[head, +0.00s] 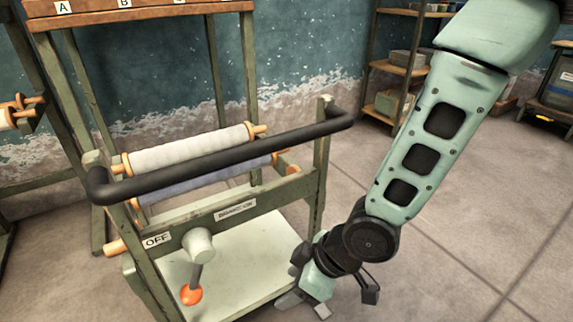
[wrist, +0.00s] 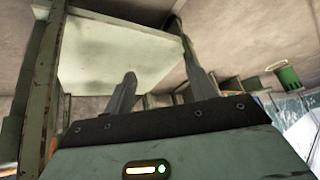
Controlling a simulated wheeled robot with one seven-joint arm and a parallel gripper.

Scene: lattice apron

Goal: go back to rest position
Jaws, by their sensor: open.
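My gripper (head: 306,303) hangs low at the end of my arm, at the bottom of the head view. It is beside the right front corner of a green metal cart (head: 318,185). In the wrist view my gripper's two grey fingers (wrist: 157,55) are spread apart, with nothing between them. The same shelf shows in the head view (head: 235,270).
The cart carries a black handle bar (head: 225,155), a white roll (head: 190,150), a bluish roll (head: 215,180) and an orange-knobbed lever (head: 191,294) by an OFF label. Shelving (head: 400,70) stands at the back. The floor right of my arm is clear.

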